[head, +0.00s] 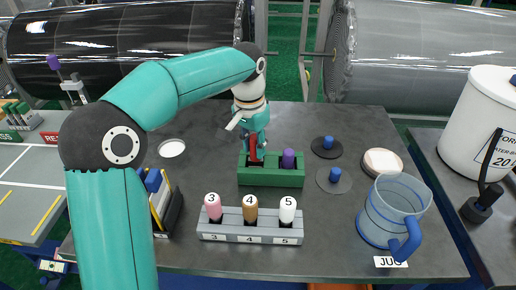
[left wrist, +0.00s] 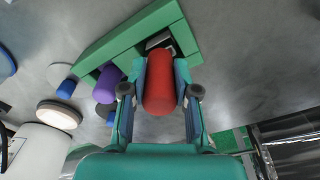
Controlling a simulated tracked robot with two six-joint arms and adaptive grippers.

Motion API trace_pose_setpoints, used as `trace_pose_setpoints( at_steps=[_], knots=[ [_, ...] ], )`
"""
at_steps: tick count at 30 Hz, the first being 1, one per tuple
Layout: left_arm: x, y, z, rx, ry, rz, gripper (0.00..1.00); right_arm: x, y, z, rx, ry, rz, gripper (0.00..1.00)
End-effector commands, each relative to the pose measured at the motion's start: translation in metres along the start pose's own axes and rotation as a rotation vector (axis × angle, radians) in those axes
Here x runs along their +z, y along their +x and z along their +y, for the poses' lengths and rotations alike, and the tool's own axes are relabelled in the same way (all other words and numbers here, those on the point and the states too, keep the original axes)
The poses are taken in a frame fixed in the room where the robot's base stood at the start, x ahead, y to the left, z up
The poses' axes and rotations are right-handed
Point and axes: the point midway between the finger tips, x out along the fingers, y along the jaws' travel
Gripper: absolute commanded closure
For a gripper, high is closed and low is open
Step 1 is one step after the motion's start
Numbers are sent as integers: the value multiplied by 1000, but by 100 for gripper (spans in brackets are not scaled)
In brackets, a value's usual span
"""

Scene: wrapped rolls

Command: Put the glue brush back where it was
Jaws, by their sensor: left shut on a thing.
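My left gripper (head: 254,137) is shut on a red handle (head: 253,148), which I take to be the glue brush. In the left wrist view the fingers (left wrist: 160,92) close on both sides of the red handle (left wrist: 159,82). The handle is at the left slot of the green holder (head: 272,178); its lower end is hidden, so I cannot tell how deep it sits. A purple handle (head: 289,158) stands in the holder's right slot. The holder also shows in the left wrist view (left wrist: 100,52). My right gripper is not in view.
A grey rack (head: 250,228) with pink, brown and white pegs stands in front of the holder. Dark and grey discs with blue knobs (head: 328,143) lie to its right. A clear jug (head: 385,215) stands front right. A white bucket (head: 480,120) is far right.

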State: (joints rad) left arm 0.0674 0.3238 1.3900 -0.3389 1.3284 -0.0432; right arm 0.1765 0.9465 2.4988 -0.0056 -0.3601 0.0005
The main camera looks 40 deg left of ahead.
Motion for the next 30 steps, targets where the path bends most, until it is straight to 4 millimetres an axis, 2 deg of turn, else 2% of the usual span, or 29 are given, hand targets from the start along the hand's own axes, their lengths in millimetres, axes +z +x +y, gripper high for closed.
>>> trace_pose_setpoints(
  at_steps=[10, 11, 15, 25, 30],
  knots=[
    [0, 4, 0, 0, 0, 2, 100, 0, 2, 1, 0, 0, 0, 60],
    [0, 3, 0, 0, 0, 2, 67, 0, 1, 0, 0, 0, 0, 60],
    [0, 3, 0, 0, 0, 1, 45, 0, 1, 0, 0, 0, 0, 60],
    [0, 1, 0, 0, 0, 1, 45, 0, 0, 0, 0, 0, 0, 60],
    [-1, -14, 1, 0, 1, 4, 45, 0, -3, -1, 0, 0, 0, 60]
  ],
)
